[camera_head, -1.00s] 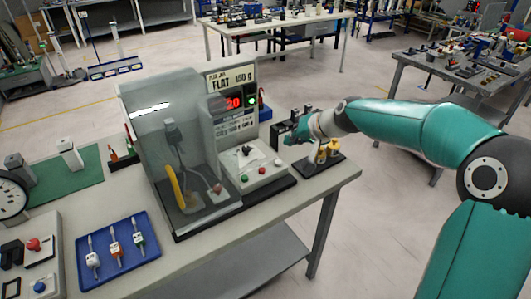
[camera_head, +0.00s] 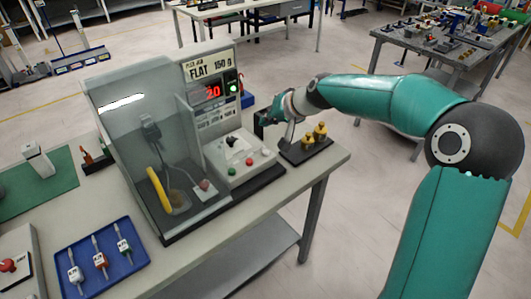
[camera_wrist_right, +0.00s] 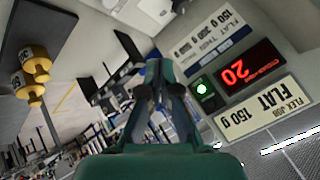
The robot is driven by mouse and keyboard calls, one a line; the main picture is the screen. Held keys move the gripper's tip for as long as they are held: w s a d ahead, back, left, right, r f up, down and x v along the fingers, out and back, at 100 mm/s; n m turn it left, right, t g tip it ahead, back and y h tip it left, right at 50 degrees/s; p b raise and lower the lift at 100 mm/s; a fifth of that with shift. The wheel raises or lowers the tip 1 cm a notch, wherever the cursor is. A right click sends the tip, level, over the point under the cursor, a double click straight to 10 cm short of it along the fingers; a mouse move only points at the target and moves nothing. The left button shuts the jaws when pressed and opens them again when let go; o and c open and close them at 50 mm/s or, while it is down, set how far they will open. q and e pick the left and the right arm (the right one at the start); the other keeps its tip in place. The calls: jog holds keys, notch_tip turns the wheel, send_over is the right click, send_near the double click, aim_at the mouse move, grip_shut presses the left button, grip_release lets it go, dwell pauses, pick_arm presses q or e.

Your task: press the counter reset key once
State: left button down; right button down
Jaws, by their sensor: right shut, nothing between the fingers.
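The machine with a clear guard (camera_head: 125,125) stands on the bench. Its red counter display (camera_head: 213,92) reads 20 and also shows in the right wrist view (camera_wrist_right: 250,68). The front control box (camera_head: 232,165) carries a black lever and white, red and green buttons. No reset label is legible. My right gripper (camera_head: 263,123) is shut and empty, right of the machine, apart from the display; its fingers show in the wrist view (camera_wrist_right: 158,78). My left gripper is out of view.
Yellow weights (camera_head: 314,133) stand on a black plate (camera_head: 306,150) close to my right gripper, near the bench's right edge. A blue tray (camera_head: 101,262) with tagged parts lies at front left. A green mat (camera_head: 40,185) lies at the left.

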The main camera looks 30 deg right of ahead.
aim_at(267, 152)
notch_tip(267, 152, down, 7)
jog(key=b, duration=0.5)
jog(key=shift+f+b, duration=0.45)
jog(key=shift+b, duration=0.1)
jog(key=shift+f, duration=0.1)
dwell(0.7)
jog(key=shift+f+b, duration=0.2)
jog(key=shift+b, duration=0.2)
jog(key=shift+f+b, duration=0.6)
dwell(0.6)
dwell(0.3)
jog(key=shift+r+p, duration=0.75)
jog(key=shift+r, duration=0.25)
jog(key=shift+r, duration=0.1)
